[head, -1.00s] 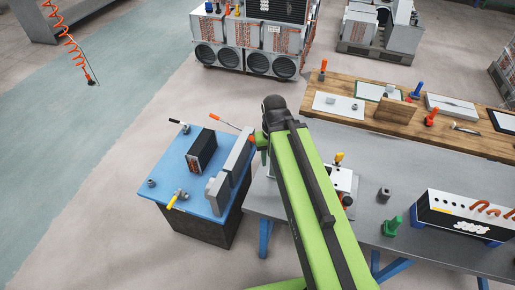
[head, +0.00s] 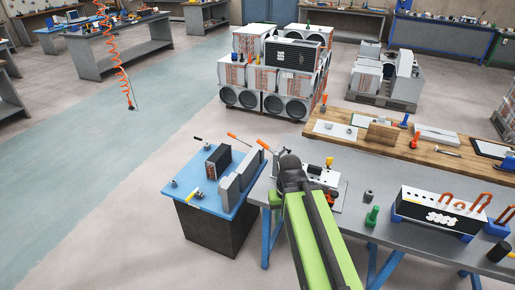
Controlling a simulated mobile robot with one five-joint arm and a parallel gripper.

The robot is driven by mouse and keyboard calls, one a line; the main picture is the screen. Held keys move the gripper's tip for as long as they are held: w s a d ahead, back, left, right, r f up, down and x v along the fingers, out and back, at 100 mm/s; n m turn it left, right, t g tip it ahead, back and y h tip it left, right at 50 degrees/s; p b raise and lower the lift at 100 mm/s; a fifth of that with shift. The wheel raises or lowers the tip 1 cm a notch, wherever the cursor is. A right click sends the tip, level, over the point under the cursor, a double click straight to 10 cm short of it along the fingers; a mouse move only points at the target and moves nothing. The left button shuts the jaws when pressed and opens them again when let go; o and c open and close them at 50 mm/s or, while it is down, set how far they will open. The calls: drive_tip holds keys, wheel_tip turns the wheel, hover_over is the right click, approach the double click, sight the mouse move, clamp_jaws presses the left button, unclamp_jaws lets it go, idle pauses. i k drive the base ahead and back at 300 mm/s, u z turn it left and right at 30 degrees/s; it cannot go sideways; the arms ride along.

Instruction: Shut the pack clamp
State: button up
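I cannot tell for sure which fixture is the pack clamp. On the blue-topped stand (head: 180,187) a black finned block (head: 217,162) stands beside tall grey plates (head: 238,180). Around them are a red-handled lever (head: 238,139), a black-handled lever (head: 202,141) and a yellow-handled piece (head: 194,194). On the grey bench a black-and-white pack (head: 437,212) with copper bends on top sits between blue ends. My green arm rises from the bottom centre to a dark joint. My gripper does not show; its fingers are hidden or out of frame.
The grey bench (head: 400,236) also holds a green piece (head: 372,216), a small dark cylinder (head: 368,196) and a white fixture partly behind my arm. A wooden bench (head: 410,152) lies behind it. Open floor (head: 120,230) lies left of the blue stand.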

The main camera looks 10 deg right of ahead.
sight(260, 142)
drive_tip(key=u, duration=0.3)
drive_tip(key=i, duration=1)
drive_tip(key=u, duration=0.65)
drive_tip(key=i, duration=0.55)
drive_tip(key=u, duration=0.45)
